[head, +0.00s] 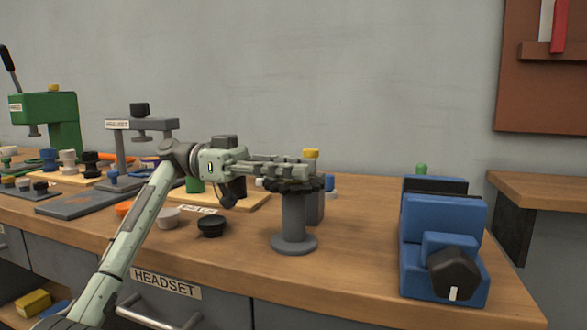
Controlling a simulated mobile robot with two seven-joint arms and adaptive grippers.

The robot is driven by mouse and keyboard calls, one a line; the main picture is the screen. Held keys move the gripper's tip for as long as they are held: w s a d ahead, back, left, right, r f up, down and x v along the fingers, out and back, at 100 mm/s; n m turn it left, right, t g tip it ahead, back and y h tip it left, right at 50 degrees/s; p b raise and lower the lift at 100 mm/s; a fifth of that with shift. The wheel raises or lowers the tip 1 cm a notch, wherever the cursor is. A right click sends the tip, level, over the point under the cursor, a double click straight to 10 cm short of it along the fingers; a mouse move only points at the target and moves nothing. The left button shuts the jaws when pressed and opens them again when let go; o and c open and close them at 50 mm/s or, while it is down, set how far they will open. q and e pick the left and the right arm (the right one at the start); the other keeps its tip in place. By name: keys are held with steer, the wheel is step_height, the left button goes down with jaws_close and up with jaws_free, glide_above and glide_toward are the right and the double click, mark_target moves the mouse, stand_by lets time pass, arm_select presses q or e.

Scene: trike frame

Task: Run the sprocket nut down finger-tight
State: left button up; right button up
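A dark toothed sprocket (297,187) lies flat on top of a grey round-based post (293,225) near the middle of the bench. My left gripper (308,172) reaches in from the left, level, with its fingertips just above the sprocket. I see the fingers from the side, so the gap between them does not show. I cannot make out the sprocket nut; the fingers cover the top of the sprocket. Whether the fingertips touch anything is unclear. My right gripper is not in view.
A blue vise (440,240) with a black knob stands at the bench's right end. Two small bowls, one black (211,226) and one pale (167,217), sit left of the post. A green press (47,118) and a grey stand (118,150) are farther left. Bench between post and vise is clear.

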arm_select(q)
steer(key=o, duration=0.4)
steer(key=v, duration=1.2)
